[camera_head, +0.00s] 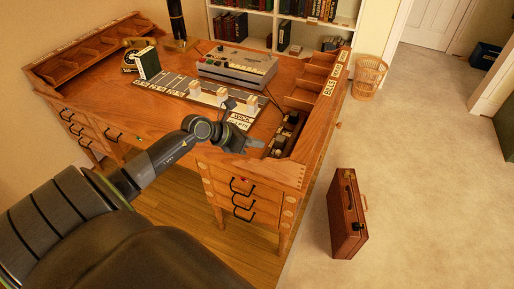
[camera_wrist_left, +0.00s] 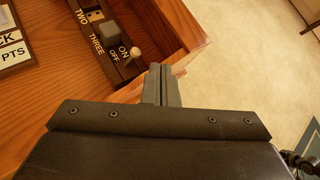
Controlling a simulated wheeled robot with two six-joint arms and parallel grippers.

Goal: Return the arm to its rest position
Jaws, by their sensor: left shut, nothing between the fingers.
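My left gripper (camera_head: 254,145) is over the right front part of the wooden desk (camera_head: 150,95), with its arm reaching in from the lower left. In the left wrist view the two grey fingers (camera_wrist_left: 163,84) are together, with nothing between them. They point at the desk's wooden edge (camera_wrist_left: 190,35), beside a dark switch strip (camera_wrist_left: 112,45) lettered TWO, THREE, ON and OFF. A pale round knob (camera_wrist_left: 134,53) stands by ON and OFF, just left of the fingertips. Whether the fingers touch anything is not clear.
A grey machine (camera_head: 237,67) stands at the desk's back. A brown briefcase (camera_head: 347,213) stands on the floor at right, and a wicker basket (camera_head: 369,76) is behind. Open carpet lies right of the desk.

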